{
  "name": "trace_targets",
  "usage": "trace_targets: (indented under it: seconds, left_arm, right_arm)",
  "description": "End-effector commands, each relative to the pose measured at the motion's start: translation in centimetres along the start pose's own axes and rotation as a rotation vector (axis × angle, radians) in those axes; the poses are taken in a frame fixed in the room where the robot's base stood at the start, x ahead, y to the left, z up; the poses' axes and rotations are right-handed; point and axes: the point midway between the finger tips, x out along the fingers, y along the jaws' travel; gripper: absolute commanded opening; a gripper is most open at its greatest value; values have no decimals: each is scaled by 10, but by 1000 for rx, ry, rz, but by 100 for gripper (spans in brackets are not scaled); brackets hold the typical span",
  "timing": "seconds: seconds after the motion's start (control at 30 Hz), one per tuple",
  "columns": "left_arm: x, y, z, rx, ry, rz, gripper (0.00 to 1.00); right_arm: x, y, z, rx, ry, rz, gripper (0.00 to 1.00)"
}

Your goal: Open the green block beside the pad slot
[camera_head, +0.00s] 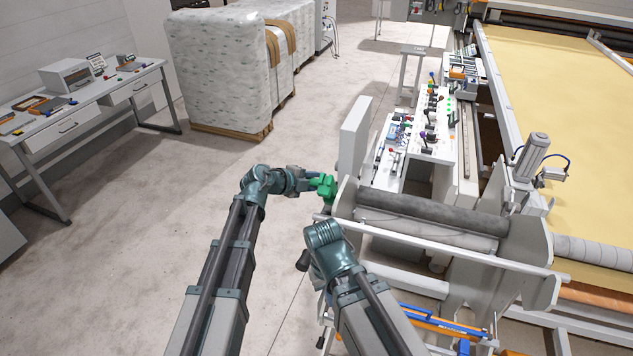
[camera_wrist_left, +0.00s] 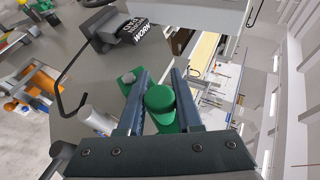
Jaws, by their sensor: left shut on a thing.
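The green block (camera_head: 327,187) sits at the left end of the roller frame in the head view. In the left wrist view its rounded green part (camera_wrist_left: 161,103) is between the two fingers of my left gripper (camera_wrist_left: 161,75), which is shut on it. A smaller green piece (camera_wrist_left: 128,79) shows just left of the fingers.
The roller frame (camera_head: 430,222) stands just right of my left gripper. Behind it is a white panel (camera_head: 432,125) with coloured knobs. Open floor (camera_head: 130,240) is at the left.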

Motion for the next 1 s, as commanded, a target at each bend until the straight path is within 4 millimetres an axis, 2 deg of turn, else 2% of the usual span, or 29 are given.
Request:
trace_targets:
  seconds: [0.3,0.33,0.47,0.8,0.87,1.0]
  left_arm:
    - [2,2,-1,4,3,9,0]
    - [2,2,-1,4,4,9,39]
    - [2,2,0,3,3,6,62]
    - [-3,0,0,1,1,3,63]
    - [-8,-1,-1,0,0,3,63]
    - [-34,-2,-2,0,-2,1,63]
  right_arm:
    - [1,0,0,0,0,0,0]
    - [1,0,0,0,0,0,0]
    - [1,0,0,0,0,0,0]
    - [-2,0,0,0,0,0,0]
    - [-5,0,0,0,0,0,0]
    - [-20,2,1,-1,-1,0,0]
